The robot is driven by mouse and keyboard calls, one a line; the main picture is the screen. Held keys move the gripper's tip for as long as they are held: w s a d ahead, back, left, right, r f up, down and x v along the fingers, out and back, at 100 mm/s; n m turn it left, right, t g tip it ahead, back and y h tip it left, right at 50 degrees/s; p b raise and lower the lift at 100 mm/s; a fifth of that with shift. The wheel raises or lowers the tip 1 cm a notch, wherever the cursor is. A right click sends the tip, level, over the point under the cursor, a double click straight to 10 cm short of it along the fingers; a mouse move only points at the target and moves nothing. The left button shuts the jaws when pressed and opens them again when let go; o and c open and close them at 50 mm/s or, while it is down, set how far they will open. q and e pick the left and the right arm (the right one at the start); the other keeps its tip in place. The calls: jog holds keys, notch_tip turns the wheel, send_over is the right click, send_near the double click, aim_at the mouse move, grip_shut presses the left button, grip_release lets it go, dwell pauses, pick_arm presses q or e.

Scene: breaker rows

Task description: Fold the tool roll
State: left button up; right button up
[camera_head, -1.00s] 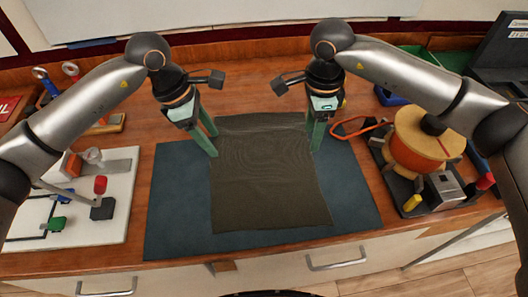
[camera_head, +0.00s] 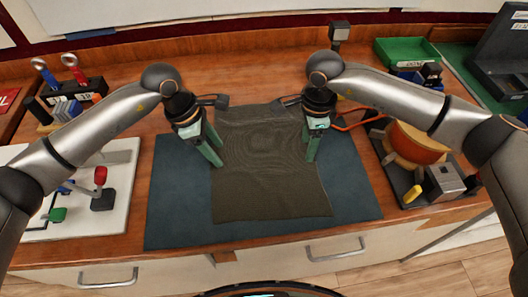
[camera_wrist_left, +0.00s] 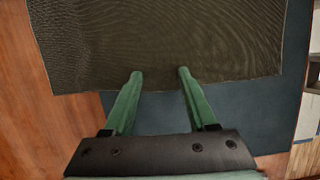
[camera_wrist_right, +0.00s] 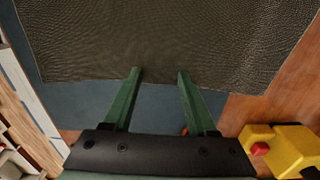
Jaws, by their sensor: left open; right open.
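The tool roll (camera_head: 270,185) is a dark olive-brown cloth, spread flat with slight ripples on a blue mat (camera_head: 178,205). My left gripper (camera_head: 219,155) is open and empty at the cloth's left side edge. My right gripper (camera_head: 309,152) is open and empty at its right side edge. In the left wrist view, the left fingertips (camera_wrist_left: 160,72) overlap the cloth (camera_wrist_left: 165,35) just inside its edge. In the right wrist view, the right fingertips (camera_wrist_right: 160,72) do the same over the cloth (camera_wrist_right: 160,35). Whether they touch it I cannot tell.
A white board with levers (camera_head: 122,222) stands at left. A cable spool (camera_head: 415,150) and a yellow-handled tool (camera_head: 413,194) stand right of the mat. A green bin (camera_head: 407,50) is at the back right. The mat's front strip is clear.

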pick_arm(q)
jog(key=shift+f, duration=0.1)
dwell(0.3)
jog(key=shift+f, duration=0.1)
grip_shut()
pick_arm(e)
jog(key=shift+f, duration=0.1)
grip_shut()
pick_arm(q)
jog(key=shift+s, duration=0.1)
pick_arm(e)
jog(key=shift+s, duration=0.1)
dwell(0.6)
